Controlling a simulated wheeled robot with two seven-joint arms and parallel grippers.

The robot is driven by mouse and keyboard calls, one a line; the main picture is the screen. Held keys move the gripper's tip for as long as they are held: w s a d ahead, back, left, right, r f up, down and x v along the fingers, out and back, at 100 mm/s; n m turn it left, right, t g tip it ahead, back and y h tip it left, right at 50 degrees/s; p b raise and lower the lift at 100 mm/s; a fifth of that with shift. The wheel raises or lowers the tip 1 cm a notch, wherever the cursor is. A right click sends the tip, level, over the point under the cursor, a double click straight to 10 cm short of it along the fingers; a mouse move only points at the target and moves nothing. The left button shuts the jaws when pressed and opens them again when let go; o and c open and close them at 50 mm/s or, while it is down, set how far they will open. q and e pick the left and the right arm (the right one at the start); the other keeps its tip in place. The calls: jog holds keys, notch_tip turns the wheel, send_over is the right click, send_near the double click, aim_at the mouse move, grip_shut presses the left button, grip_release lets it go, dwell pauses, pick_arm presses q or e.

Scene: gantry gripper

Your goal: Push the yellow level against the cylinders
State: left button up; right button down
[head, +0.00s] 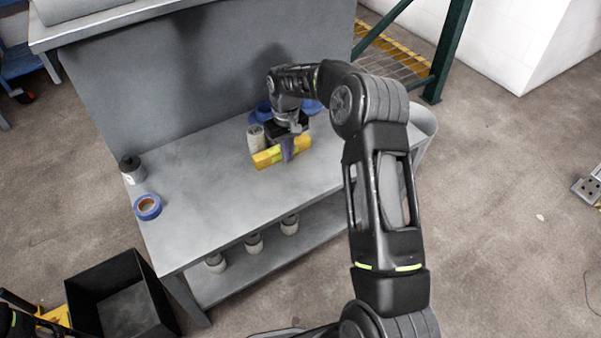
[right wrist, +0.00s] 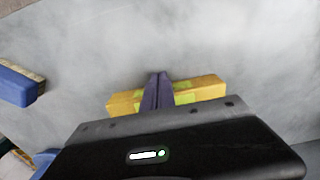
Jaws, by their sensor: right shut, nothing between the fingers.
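The yellow level (head: 268,158), with greenish patches, lies on the grey workbench in the head view. A pale cylinder (head: 256,139) stands close behind its left end; I cannot tell whether they touch. Other cylinders are largely hidden behind my right gripper. My right gripper (head: 288,150) is shut and empty, pointing down at the front side of the level near its middle. In the right wrist view the purple fingertips (right wrist: 160,77) overlap the middle of the level (right wrist: 205,90); contact is unclear. My left gripper is not clearly visible.
A blue tape roll (head: 148,207) and a dark-topped container (head: 132,168) stand at the bench's left end. Pale cups (head: 254,244) stand on the lower shelf. A black bin (head: 122,300) is on the floor. The bench's front-left surface is clear.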

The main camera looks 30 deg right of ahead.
jog(key=shift+s+r+p, duration=0.45)
jog(key=shift+s+r, duration=0.05)
jog(key=shift+r, duration=0.3)
jog(key=shift+r, duration=0.1)
notch_tip(320, 180, up, 7)
jog(key=p, duration=0.5)
